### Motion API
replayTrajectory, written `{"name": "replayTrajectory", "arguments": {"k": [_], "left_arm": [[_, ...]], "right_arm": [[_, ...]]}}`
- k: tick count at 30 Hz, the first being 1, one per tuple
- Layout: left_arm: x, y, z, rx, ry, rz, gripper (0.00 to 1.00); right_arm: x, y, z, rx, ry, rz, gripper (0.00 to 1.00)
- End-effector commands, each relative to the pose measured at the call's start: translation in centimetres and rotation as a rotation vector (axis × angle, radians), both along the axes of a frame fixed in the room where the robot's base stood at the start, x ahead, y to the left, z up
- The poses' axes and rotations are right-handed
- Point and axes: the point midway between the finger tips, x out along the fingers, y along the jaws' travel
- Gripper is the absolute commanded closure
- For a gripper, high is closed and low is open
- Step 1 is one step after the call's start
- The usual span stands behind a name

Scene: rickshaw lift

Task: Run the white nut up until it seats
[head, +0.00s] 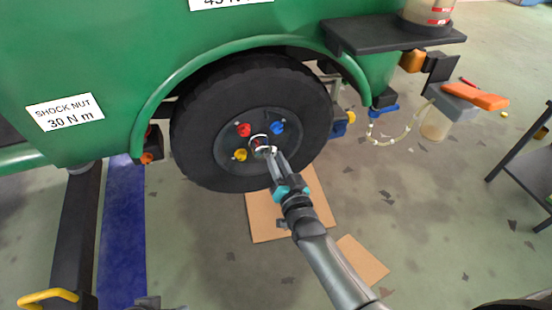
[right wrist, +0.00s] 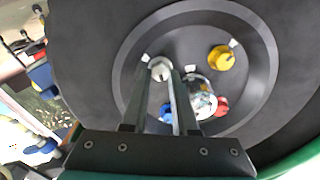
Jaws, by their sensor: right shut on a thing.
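The white nut (right wrist: 160,69) is on the wheel hub, between the fingertips of my right gripper (right wrist: 162,74). The gripper is shut on it, its fingers reaching toward the hub face. In the head view my right gripper (head: 270,153) reaches up to the lower right of the hub and hides most of the nut. The thread behind the nut is hidden, so I cannot tell whether it touches the hub face. My left gripper is not clearly in view.
Around the chrome hub centre (right wrist: 200,96) sit a red nut (head: 243,130), a blue nut (head: 277,128) and a yellow nut (head: 240,155). The black tyre (head: 190,135) hangs under the green body (head: 90,60). Cardboard (head: 320,205) lies below. A dark table (head: 525,165) stands right.

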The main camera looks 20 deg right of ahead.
Motion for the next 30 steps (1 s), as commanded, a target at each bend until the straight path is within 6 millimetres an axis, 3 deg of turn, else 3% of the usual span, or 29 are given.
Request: {"name": "replayTrajectory", "arguments": {"k": [20, 30], "left_arm": [[0.2, 0.0, -1.3, 0.004, 0.014, -0.001, 0.43], [0.3, -0.1, -0.1, -0.001, -0.007, -0.002, 0.43]], "right_arm": [[0.0, -0.2, -0.3, 0.567, 0.021, 0.0, 1.0], [-0.1, -0.2, -0.4, 0.89, 0.031, 0.001, 1.0]]}}
